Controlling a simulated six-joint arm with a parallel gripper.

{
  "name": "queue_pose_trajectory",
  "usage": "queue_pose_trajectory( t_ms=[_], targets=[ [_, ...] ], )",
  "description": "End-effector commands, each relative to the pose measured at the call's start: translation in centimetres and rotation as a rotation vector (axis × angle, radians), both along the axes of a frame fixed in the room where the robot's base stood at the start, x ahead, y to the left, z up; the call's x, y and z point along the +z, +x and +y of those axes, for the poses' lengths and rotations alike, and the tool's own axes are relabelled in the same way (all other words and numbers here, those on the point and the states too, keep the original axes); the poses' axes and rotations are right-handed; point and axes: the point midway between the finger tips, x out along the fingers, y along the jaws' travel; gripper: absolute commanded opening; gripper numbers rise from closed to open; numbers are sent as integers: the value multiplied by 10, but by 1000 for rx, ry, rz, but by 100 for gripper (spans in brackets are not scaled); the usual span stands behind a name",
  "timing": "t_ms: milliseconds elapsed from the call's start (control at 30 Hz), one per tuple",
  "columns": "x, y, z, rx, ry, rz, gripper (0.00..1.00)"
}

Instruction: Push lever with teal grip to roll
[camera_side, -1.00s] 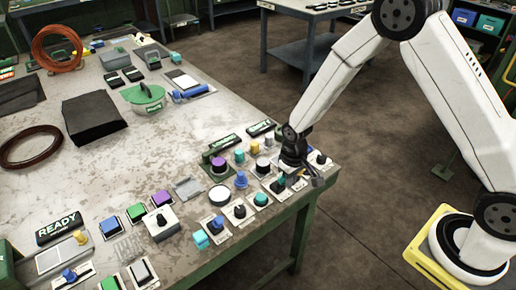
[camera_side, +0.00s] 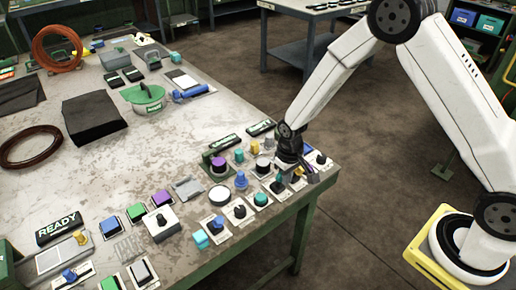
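Several small teal-topped controls stand at the table's near right corner: a teal cylinder (camera_side: 239,155), a teal knob (camera_side: 261,198) on a white plate, and another teal piece (camera_side: 279,178) close to my gripper. I cannot tell for sure which one is the lever with the teal grip. My gripper (camera_side: 311,177) points down low over the right end of this group of controls, just right of the nearest teal piece. Its fingers are small and partly hidden by the black wrist, so I cannot tell whether they are open or touching anything.
Black, blue and yellow knobs and a white round button (camera_side: 219,195) crowd around my gripper. A purple-topped control (camera_side: 219,164) and dark label signs stand behind them. A READY sign (camera_side: 60,226) is at the left.

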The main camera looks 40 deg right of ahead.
Motion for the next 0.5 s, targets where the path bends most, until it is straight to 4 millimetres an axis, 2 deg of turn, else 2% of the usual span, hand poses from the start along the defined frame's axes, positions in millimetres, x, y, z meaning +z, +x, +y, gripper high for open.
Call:
queue_pose_trajectory(
  t_ms=[500],
  targets=[
    [0, 9, 0, 0, 0, -1, 0]
  ],
)
